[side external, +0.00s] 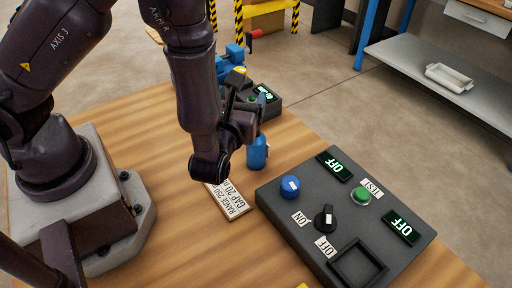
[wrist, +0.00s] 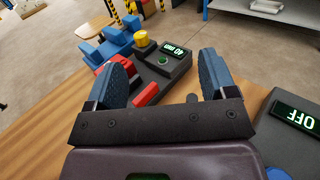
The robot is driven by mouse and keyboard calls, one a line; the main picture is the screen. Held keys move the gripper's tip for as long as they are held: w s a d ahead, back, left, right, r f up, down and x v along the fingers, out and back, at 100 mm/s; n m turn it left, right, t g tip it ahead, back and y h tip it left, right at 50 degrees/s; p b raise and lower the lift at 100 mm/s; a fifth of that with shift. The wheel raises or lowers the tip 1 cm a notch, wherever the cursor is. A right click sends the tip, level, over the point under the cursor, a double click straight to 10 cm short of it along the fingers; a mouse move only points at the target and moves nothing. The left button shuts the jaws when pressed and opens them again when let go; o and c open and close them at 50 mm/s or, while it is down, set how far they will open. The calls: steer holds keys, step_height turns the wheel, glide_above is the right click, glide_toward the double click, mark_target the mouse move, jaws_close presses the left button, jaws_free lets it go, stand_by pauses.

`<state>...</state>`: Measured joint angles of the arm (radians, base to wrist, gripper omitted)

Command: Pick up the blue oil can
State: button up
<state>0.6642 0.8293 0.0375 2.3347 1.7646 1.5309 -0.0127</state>
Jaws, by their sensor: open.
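The blue oil can (side external: 258,153) stands on the wooden table in the side view, just left of the large control box. My wrist and gripper hide its upper part. My gripper (side external: 247,95) is above it, with its fingers pointing away from the arm. In the wrist view the gripper (wrist: 164,66) is open, with two blue-padded fingers spread apart and nothing held between them. I cannot make out the oil can clearly in the wrist view.
A dark control box (side external: 300,230) with knobs and OFF displays stands right of the can. A lettered plate (side external: 229,203) lies in front. A smaller box with a display (wrist: 170,62), a red part (wrist: 145,94) and a blue device (wrist: 110,45) are beyond the gripper.

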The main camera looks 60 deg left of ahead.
mark_target(249, 152)
steer(key=s+d+f+m+t+h, duration=0.1)
steer(key=f+m+h, duration=0.1)
steer(key=f, duration=0.2)
steer(key=s+d+f+m+t+h, duration=0.1)
steer(key=f+m+t+h, duration=0.1)
steer(key=f+h, duration=0.1)
steer(key=s+d+f+m+t+h, duration=0.1)
steer(key=s+f+m+h, duration=0.1)
steer(key=f, duration=0.4)
steer(key=shift+d+h, duration=0.25)
steer(key=shift+h, duration=0.25)
steer(key=shift+s+a+f+h, duration=0.2)
steer(key=shift+f+h, duration=0.1)
steer(key=w, duration=0.2)
steer(key=w+a, duration=0.1)
steer(key=w, duration=0.4)
steer(key=shift+w+a, duration=0.15)
steer(key=shift+a, duration=0.15)
steer(key=c, duration=1.2)
